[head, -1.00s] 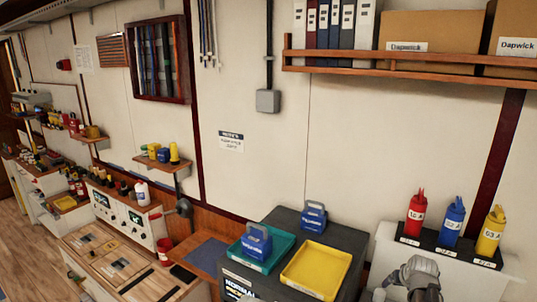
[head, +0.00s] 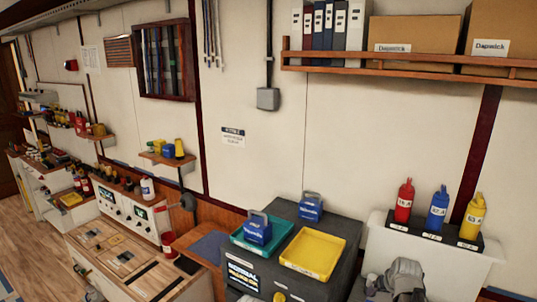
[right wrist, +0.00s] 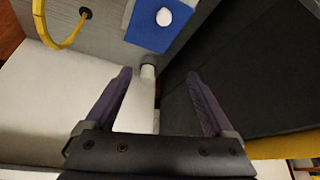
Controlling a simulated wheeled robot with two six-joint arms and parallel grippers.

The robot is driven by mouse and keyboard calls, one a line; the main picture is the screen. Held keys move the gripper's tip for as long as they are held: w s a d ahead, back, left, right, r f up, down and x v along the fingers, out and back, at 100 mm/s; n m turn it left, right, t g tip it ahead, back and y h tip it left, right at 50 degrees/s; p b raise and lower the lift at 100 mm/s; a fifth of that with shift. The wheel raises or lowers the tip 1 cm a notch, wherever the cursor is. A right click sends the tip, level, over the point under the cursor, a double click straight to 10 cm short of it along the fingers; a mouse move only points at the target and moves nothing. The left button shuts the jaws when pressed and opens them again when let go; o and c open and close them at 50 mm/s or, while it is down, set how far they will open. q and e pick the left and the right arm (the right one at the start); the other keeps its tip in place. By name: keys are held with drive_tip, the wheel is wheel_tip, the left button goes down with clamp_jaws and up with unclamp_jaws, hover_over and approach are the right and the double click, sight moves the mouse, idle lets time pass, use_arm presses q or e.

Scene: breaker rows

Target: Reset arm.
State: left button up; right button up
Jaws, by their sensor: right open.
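My right gripper (right wrist: 158,75) is open in the right wrist view, with its two dark fingers apart and nothing between them. A white surface lies behind the left finger and a dark, flat-sided thing behind the right one. In the head view, a grey part of my right arm (head: 405,279) shows at the bottom edge, in front of the white cabinet (head: 440,263). Its fingers cannot be made out there. My left gripper does not show clearly in either view.
A dark case (head: 341,231) carries a teal tray (head: 239,240) with a blue block and a yellow tray (head: 313,253). Red (head: 404,203), blue (head: 438,212) and yellow (head: 472,218) bottles stand on the cabinet. A yellow loop (right wrist: 62,30) and blue panel (right wrist: 150,22) are near the right gripper.

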drive_tip(key=s+a+f+n+g, duration=0.1)
drive_tip(key=s+a+g, duration=0.1)
drive_tip(key=s+a, duration=0.6)
drive_tip(key=s+a+f+n+g, duration=0.1)
drive_tip(key=s+a+g, duration=0.1)
drive_tip(key=s+a, duration=0.7)
drive_tip(key=s+a+f+n+g+b, duration=0.1)
drive_tip(key=s+a+f+n+b, duration=0.2)
drive_tip(key=a+f+b, duration=0.7)
drive_tip(key=s+a, duration=0.1)
drive_tip(key=a, duration=0.2)
drive_tip(key=shift+s+a+f+n+g, duration=0.2)
drive_tip(key=shift+a+n+g, duration=0.05)
drive_tip(key=shift+n+g, duration=0.15)
drive_tip(key=shift+d+h, duration=0.1)
drive_tip(key=shift+h, duration=0.2)
